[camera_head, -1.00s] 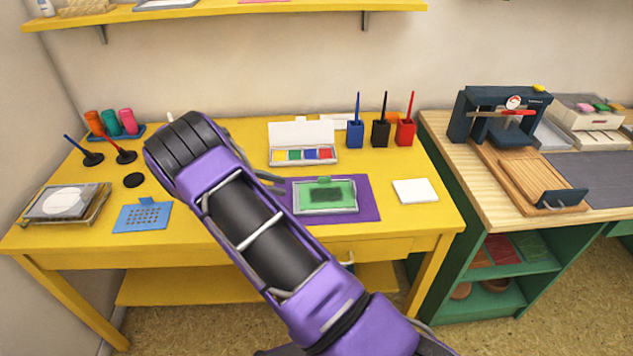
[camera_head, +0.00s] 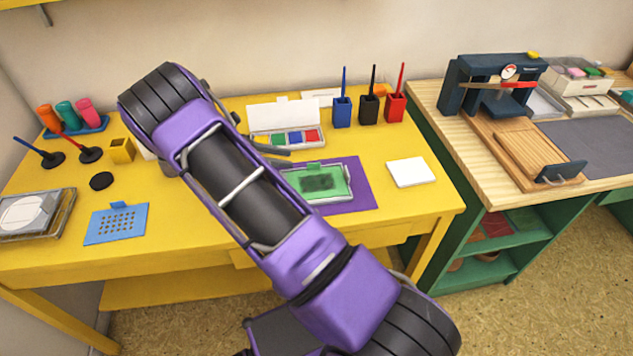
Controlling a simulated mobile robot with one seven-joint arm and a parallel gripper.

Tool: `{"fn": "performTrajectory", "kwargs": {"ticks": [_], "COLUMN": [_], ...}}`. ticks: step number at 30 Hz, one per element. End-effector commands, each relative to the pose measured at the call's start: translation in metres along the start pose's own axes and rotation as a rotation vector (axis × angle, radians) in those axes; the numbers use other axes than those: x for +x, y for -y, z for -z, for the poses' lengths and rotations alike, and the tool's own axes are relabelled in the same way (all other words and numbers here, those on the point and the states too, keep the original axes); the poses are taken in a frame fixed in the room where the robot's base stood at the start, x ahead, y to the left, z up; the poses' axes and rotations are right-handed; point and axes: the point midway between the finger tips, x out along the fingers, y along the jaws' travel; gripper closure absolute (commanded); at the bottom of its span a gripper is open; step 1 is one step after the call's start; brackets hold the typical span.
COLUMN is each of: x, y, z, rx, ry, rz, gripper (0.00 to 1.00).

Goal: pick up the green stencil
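The green stencil (camera_head: 309,184) has a small tab at its back edge and a dark patch in its middle. It lies over a pale-rimmed tray on a purple mat (camera_head: 358,187), right of my purple arm. My arm crosses the table and hides the mat's left part. My gripper (camera_head: 270,149) is mostly hidden behind the arm; only a dark, finger-like piece shows between the stencil and the paint box. It appears apart from the stencil. I cannot see whether it is open or shut.
An open box of colour pads (camera_head: 286,137) stands behind the mat. Blue (camera_head: 342,112), black (camera_head: 368,109) and red (camera_head: 394,107) holders stand at the back. A white pad (camera_head: 411,172) lies right. A blue stencil (camera_head: 116,223) lies left. The table's front right is clear.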

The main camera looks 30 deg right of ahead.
Motion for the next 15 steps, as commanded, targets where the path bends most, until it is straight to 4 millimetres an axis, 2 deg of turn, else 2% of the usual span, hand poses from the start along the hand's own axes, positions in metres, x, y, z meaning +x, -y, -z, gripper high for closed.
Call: {"fn": "performTrajectory", "kwargs": {"ticks": [3,11,15], "x": [0.022,0.042,0.061], "y": [0.0,0.001,0.004], "z": [0.0,0.0,-0.003], "rx": [-0.001,0.0,0.0], "ry": [0.001,-0.001,0.001], "rz": [0.001,0.0,0.001], "gripper": [0.6,0.6,0.6]}}
